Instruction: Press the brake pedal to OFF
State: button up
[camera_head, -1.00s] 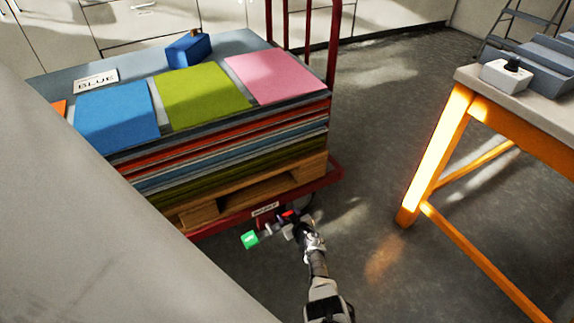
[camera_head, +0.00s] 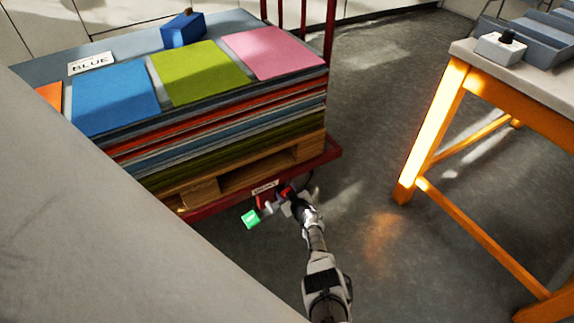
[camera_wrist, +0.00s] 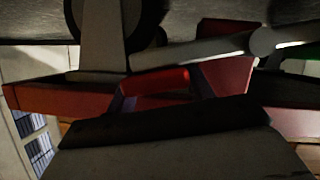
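The brake pedal assembly is low on the near edge of the red cart, under a small white label (camera_head: 265,187). It has a green pad (camera_head: 250,219) at its left end and a red pad (camera_head: 287,191) at its right, joined by a grey bar. My gripper (camera_head: 297,207) is right at the red pad, partly covering it; contact cannot be told. In the wrist view the red pad (camera_wrist: 160,80) shows close, beside a grey bar (camera_wrist: 195,50), with a bit of green (camera_wrist: 303,66) at the right edge. Whether the fingers are open or shut is unclear.
The red cart (camera_head: 333,150) carries a wooden pallet (camera_head: 200,190) with stacked coloured sheets and a blue block (camera_head: 183,30). An orange-legged table (camera_head: 432,130) stands to the right. Grey floor (camera_head: 370,150) lies open between them. A large grey surface fills the lower left.

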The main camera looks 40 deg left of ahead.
jog(key=o, duration=0.4)
jog(key=shift+s+d+r+p, duration=0.15)
jog(key=shift+d+r+p, duration=0.2)
jog(key=shift+p, duration=0.2)
jog(key=p+v, duration=1.2)
jog(key=v, duration=0.1)
jog(key=shift+f+p, duration=0.25)
jog(key=shift+p, duration=0.1)
